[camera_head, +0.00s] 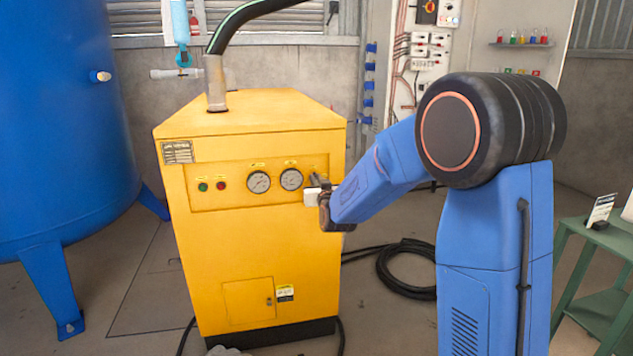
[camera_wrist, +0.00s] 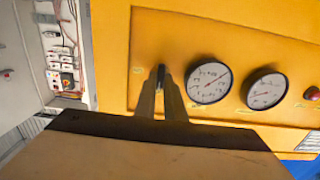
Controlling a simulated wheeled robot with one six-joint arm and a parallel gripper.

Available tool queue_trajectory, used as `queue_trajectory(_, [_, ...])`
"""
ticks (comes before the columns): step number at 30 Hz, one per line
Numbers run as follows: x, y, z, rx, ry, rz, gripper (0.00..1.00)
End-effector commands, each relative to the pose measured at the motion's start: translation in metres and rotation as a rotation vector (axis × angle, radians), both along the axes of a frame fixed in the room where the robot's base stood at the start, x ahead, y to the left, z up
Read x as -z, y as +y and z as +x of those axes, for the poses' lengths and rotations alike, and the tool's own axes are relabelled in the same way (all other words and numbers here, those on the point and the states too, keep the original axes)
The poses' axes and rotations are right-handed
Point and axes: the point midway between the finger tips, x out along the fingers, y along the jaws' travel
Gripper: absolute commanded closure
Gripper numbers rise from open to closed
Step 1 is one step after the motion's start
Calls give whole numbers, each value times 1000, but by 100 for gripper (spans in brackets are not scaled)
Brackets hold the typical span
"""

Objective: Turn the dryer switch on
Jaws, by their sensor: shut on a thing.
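The yellow dryer (camera_head: 255,250) stands in the middle of the head view, with its control panel facing me. The dryer switch is a small black knob (camera_wrist: 161,72) on the panel, beside the gauges in the wrist view. My gripper (camera_wrist: 162,84) reaches the panel with its two fingers closed together on the knob. In the head view my gripper (camera_head: 317,181) is at the panel's right end and hides most of the switch. The switch's exact angle is hard to tell.
Two round gauges (camera_head: 275,181) and green and red buttons (camera_head: 212,187) share the panel. A blue tank (camera_head: 60,120) stands on the left. A black hose (camera_head: 408,270) lies coiled on the floor. A green table (camera_head: 602,300) is at the right.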

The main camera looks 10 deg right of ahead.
Motion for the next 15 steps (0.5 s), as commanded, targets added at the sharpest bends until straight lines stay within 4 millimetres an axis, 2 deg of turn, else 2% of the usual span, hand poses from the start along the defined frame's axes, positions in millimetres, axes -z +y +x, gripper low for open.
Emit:
queue_trajectory(8, [0,0,0,0,0,75,100])
queue_trajectory(15, [0,-1,0,0,1,249,100])
